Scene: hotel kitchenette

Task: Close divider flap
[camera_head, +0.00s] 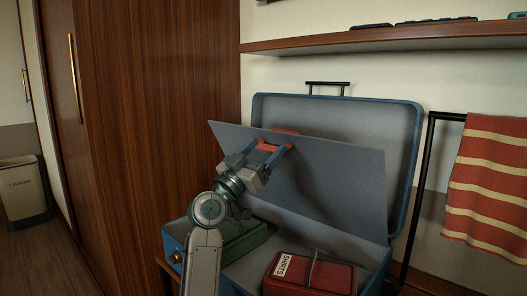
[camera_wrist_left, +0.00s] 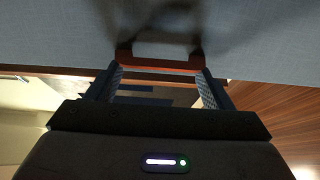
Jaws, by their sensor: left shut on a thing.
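The divider flap (camera_head: 330,185) is a flat grey panel in the open blue suitcase (camera_head: 405,150). It stands tilted up, apart from the case floor, with its upper edge in front of the raised lid. A red-orange pull handle (camera_head: 285,131) sits near its upper edge; this handle also shows in the left wrist view (camera_wrist_left: 160,60). My left gripper (camera_head: 270,147) is at the flap, its two fingers at either end of the handle and shut on it. In the left wrist view the fingers (camera_wrist_left: 160,75) flank the handle. My right gripper is not in view.
A red packing cube labelled "SHIRTS" (camera_head: 310,272) and a green cube (camera_head: 240,243) lie in the case below the flap. A wooden wardrobe (camera_head: 160,120) stands left. A shelf (camera_head: 400,38) runs above; a striped towel (camera_head: 487,190) hangs right.

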